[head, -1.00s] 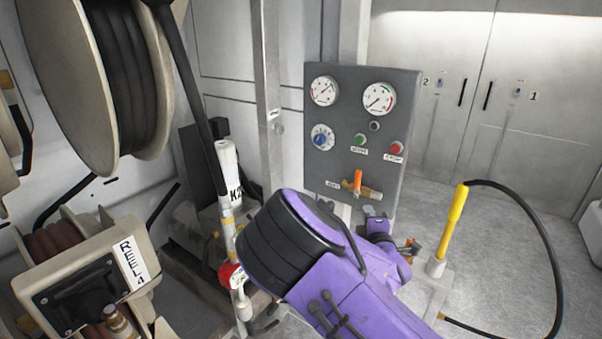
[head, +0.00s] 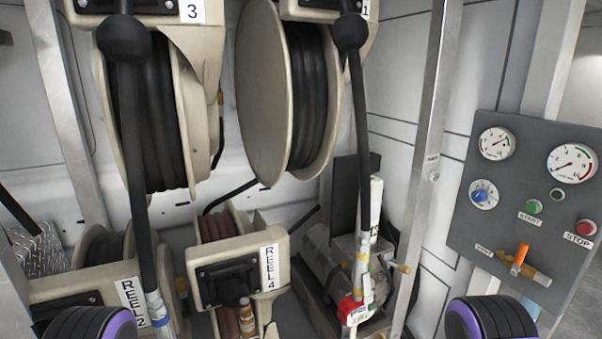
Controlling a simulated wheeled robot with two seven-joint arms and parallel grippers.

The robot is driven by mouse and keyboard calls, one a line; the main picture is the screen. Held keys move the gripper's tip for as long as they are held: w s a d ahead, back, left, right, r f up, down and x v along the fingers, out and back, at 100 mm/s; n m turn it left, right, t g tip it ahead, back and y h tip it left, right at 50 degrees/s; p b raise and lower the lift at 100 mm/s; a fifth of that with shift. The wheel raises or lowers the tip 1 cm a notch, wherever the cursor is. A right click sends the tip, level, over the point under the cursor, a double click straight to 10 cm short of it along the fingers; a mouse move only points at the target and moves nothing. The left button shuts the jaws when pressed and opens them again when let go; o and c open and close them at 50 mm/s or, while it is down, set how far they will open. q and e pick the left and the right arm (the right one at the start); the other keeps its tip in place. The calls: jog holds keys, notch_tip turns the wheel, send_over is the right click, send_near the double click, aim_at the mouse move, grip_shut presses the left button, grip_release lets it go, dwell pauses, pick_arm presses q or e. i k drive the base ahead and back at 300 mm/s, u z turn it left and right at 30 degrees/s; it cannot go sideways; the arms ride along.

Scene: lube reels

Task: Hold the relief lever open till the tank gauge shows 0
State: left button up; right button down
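The orange lever (head: 519,259) stands roughly upright, slightly tilted, on a brass valve (head: 538,275) low on the grey control panel (head: 487,227). The small label beside it is too blurred to read surely. Two round white gauges sit at the top of the panel, a left one (head: 497,143) and a larger right one (head: 572,164). The right gauge's needle seems to point to the lower left; exact readings are too small to tell. Neither gripper is in view. Only black and purple parts of my arms show at the bottom edge, and nothing of mine touches the lever.
Hose reels (head: 262,95) fill the left and middle, with the REEL 4 housing (head: 240,268) below. A metal post (head: 428,165) stands left of the panel.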

aim_at(406, 270)
jog(key=u, duration=0.05)
jog(key=k, duration=0.2)
jog(key=z, duration=0.8)
